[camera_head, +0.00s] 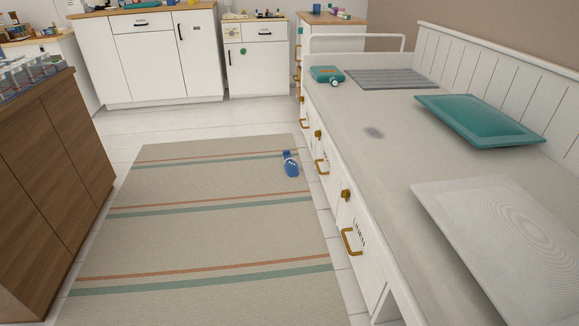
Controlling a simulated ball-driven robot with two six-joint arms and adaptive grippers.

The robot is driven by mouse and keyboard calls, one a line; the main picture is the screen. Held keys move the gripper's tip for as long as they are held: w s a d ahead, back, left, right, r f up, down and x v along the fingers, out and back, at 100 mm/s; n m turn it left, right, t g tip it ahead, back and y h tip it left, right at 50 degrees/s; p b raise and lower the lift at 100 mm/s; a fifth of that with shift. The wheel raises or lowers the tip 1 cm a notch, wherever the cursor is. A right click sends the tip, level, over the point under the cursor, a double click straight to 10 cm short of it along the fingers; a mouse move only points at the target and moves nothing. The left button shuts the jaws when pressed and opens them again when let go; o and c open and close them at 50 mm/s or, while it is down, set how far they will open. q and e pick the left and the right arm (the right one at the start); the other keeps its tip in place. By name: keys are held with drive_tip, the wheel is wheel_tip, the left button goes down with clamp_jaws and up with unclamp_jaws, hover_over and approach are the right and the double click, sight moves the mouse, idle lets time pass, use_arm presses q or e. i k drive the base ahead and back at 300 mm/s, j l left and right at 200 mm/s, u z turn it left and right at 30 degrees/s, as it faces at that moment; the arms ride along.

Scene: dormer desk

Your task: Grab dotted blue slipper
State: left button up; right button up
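A small blue slipper with light dots (290,164) lies on the right edge of the striped rug (230,240), close to the drawers of the bench. It is small in the view, and its dots are only faintly visible. Neither of my grippers shows in the head view.
A white bench (400,150) with brass-handled drawers runs along the right, carrying a teal cushion (480,119) and a white one (505,240). A brown wooden cabinet (50,180) stands at left. White cabinets (155,65) line the back. The rug between is otherwise clear.

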sight(291, 165)
drive_tip(key=i+j+u, duration=0.15)
drive_tip(key=i+u, duration=0.3)
drive_tip(key=i, duration=0.55)
drive_tip(key=i+z, duration=0.1)
drive_tip(key=i, duration=0.4)
drive_tip(key=i+j+z, duration=0.1)
drive_tip(key=i, duration=0.4)
drive_tip(key=i+j+z, duration=0.1)
drive_tip(key=i, duration=0.4)
drive_tip(key=i+j+z, duration=0.1)
drive_tip(key=i+j, duration=0.2)
drive_tip(key=i, duration=0.2)
drive_tip(key=i+j+z, duration=0.2)
drive_tip(key=i+z, duration=0.15)
drive_tip(key=i+j+z, duration=0.7)
drive_tip(key=i+j, duration=0.1)
drive_tip(key=j, duration=0.05)
